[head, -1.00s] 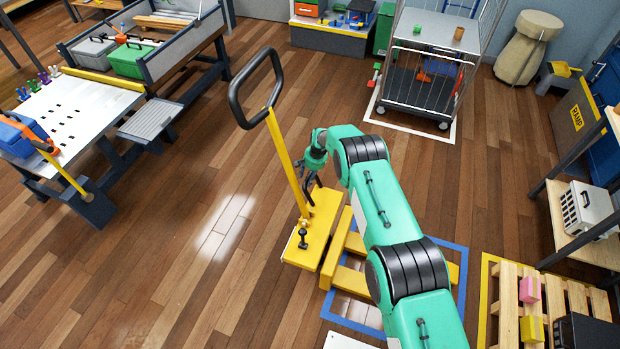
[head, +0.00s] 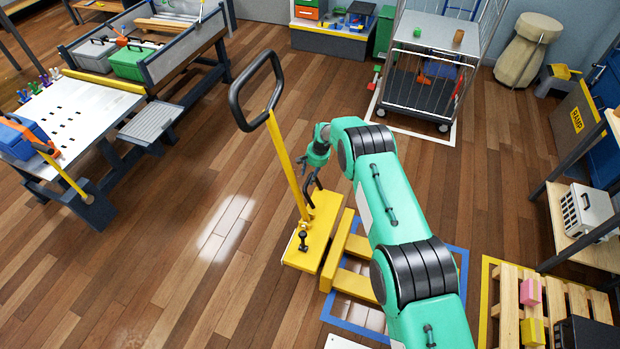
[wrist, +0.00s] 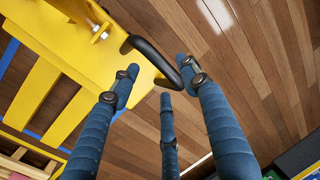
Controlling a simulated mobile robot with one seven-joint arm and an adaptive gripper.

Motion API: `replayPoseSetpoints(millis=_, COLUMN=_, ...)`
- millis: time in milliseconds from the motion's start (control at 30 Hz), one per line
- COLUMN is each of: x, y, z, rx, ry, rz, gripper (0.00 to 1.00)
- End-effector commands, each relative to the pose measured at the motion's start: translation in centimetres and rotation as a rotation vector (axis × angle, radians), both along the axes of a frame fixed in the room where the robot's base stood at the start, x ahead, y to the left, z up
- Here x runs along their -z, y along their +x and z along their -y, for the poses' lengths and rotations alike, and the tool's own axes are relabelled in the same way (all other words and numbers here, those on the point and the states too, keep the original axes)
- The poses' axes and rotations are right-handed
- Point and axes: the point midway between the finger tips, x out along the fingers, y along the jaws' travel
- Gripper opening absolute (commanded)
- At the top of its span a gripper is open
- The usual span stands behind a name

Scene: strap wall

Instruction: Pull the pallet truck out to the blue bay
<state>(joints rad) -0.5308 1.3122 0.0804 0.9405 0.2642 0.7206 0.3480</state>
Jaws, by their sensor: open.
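The yellow pallet truck (head: 316,232) stands on the wooden floor, its forks inside a blue floor outline (head: 458,300). Its yellow shaft rises to a black loop handle (head: 257,88). A smaller black bar handle (head: 312,181) sits on the truck body; it also shows in the wrist view (wrist: 158,58).
A pallet (head: 507,310) with pink and yellow blocks stands at right in a yellow outline. A wire cage trolley (head: 420,95) stands at the back. A workbench (head: 70,115) is at left. The floor left of the truck is clear.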

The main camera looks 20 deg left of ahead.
Motion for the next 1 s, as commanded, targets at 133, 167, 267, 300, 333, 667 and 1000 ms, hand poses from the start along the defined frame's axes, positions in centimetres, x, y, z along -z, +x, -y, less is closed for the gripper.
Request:
replayPoseSetpoints(millis=133, x=-2.0, y=0.0, z=0.4, rx=0.000, ry=0.000, rz=0.001, gripper=0.45)
replayPoseSetpoints(millis=167, x=-2.4, y=0.0, z=0.5, rx=0.000, ry=0.001, rz=0.001, gripper=0.45)
replayPoseSetpoints(millis=267, x=-3.7, y=0.1, z=0.7, rx=0.000, ry=0.001, rz=0.001, gripper=0.45)
replayPoseSetpoints(millis=300, x=-4.2, y=0.1, z=0.8, rx=0.000, ry=0.001, rz=0.001, gripper=0.45)
replayPoseSetpoints(millis=333, x=-4.5, y=0.0, z=0.9, rx=0.000, ry=0.001, rz=0.001, gripper=0.45)
replayPoseSetpoints(millis=667, x=-7.1, y=0.0, z=1.4, rx=0.000, ry=0.001, rz=0.001, gripper=0.45)
replayPoseSetpoints(millis=1000, x=-7.3, y=0.0, z=1.5, rx=0.000, ry=0.000, rz=0.000, gripper=0.45)
